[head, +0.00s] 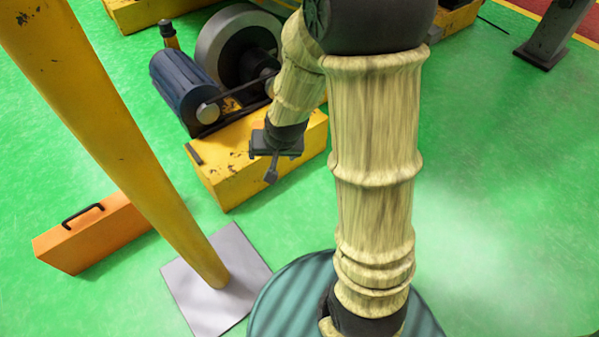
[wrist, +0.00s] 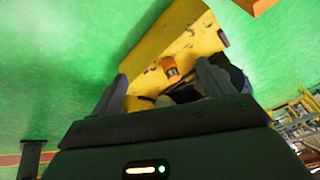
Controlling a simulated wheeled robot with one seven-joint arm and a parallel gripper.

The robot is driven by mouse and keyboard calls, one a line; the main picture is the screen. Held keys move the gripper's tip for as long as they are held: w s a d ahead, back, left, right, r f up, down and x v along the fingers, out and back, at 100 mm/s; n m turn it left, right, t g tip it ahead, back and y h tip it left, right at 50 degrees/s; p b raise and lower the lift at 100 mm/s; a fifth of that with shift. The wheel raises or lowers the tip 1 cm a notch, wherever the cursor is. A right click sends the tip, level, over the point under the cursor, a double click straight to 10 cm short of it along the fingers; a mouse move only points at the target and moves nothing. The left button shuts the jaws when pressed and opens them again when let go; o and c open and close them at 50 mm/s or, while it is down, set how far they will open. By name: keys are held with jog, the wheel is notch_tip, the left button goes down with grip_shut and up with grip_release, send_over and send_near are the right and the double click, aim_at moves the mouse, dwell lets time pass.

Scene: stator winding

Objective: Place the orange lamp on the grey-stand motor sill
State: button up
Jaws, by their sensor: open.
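The orange lamp (wrist: 171,70), a small orange and dark cylinder, stands on a yellow sill (wrist: 150,47) in the wrist view. It appears beyond and between my gripper's fingers, with nothing held. In the head view my gripper (head: 272,168) hangs over the front part of a yellow motor sill (head: 228,172). A bit of orange (head: 258,125) shows just behind it, mostly hidden. My gripper (wrist: 163,85) is open in the wrist view. A blue motor (head: 183,85) and a large grey wheel (head: 222,42) sit on this sill. I cannot tell which motor has the grey stand.
A yellow pole (head: 150,165) rises from a grey plate (head: 195,290) at the left. An orange case (head: 95,235) lies on the green floor beside it. A small dark and orange cylinder (head: 169,36) stands behind the blue motor. A grey post (head: 553,35) stands at upper right. The right floor is clear.

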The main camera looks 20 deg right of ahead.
jog(key=s+d+r+n+g, duration=0.1)
jog(key=s+r, duration=0.1)
jog(key=s, duration=0.3)
jog(key=s+d+r+n+g, duration=0.1)
jog(key=s+r+n, duration=0.1)
jog(key=s, duration=0.3)
jog(key=shift+s+d+h, duration=0.3)
jog(key=shift+s+d, duration=0.1)
notch_tip(320, 180, up, 54)
jog(key=p, duration=5.3)
jog(key=shift+f+p, duration=0.15)
jog(key=shift+p, duration=0.2)
jog(key=shift+f, duration=0.1)
